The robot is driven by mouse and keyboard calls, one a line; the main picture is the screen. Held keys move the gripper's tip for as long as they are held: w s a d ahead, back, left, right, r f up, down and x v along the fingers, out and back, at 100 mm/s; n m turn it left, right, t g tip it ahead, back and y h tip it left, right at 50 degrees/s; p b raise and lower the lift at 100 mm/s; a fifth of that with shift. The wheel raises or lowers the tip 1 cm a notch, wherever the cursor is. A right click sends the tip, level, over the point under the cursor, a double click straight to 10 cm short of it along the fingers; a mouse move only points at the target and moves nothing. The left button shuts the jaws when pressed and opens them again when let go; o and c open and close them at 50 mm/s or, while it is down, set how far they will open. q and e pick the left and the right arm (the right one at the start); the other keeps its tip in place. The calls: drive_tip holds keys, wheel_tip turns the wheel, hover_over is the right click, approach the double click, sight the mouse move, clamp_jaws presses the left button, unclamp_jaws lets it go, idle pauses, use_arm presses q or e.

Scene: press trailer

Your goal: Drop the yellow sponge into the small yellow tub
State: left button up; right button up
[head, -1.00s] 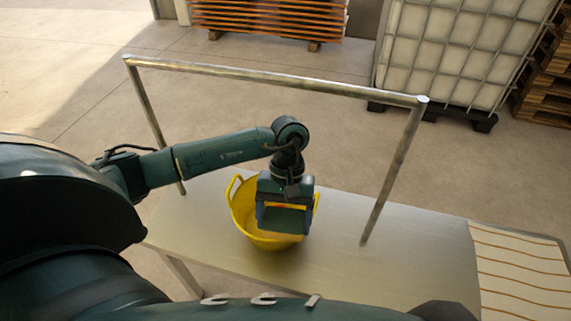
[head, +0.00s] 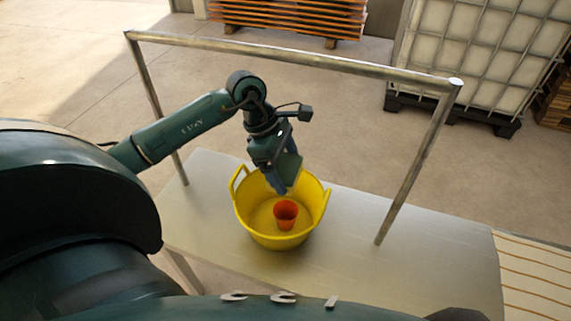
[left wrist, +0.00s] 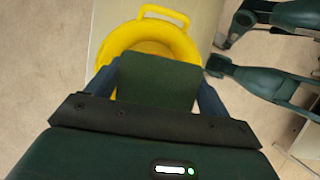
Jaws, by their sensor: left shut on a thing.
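The yellow tub (head: 245,221) stands on the metal table, with two loop handles. An orange-red cup (head: 286,214) stands inside it on the floor of the tub. My left gripper (head: 280,187) is over the back part of the tub, its blue fingers tilted and pointing down. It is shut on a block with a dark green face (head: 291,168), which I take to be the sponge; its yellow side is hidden. In the left wrist view the green face (left wrist: 158,84) fills the space between the fingers, with the tub (left wrist: 150,36) beyond it. My right gripper is not in view.
A metal rail frame (head: 300,60) rises from the table around the back of the tub. The table (head: 400,270) is clear right of the tub. A striped surface (head: 535,275) adjoins at the right. Pallets and a caged white tank (head: 460,60) stand behind on the floor.

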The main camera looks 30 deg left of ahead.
sight(285, 179)
use_arm(q)
drive_tip(key=shift+f+b, duration=1)
drive_tip(key=shift+f, duration=1.2)
drive_tip(key=o, duration=0.9)
drive_tip(key=shift+r, duration=0.15)
drive_tip(key=v, duration=0.7)
drive_tip(key=shift+a+r, duration=0.1)
drive_tip(key=shift+a, duration=0.05)
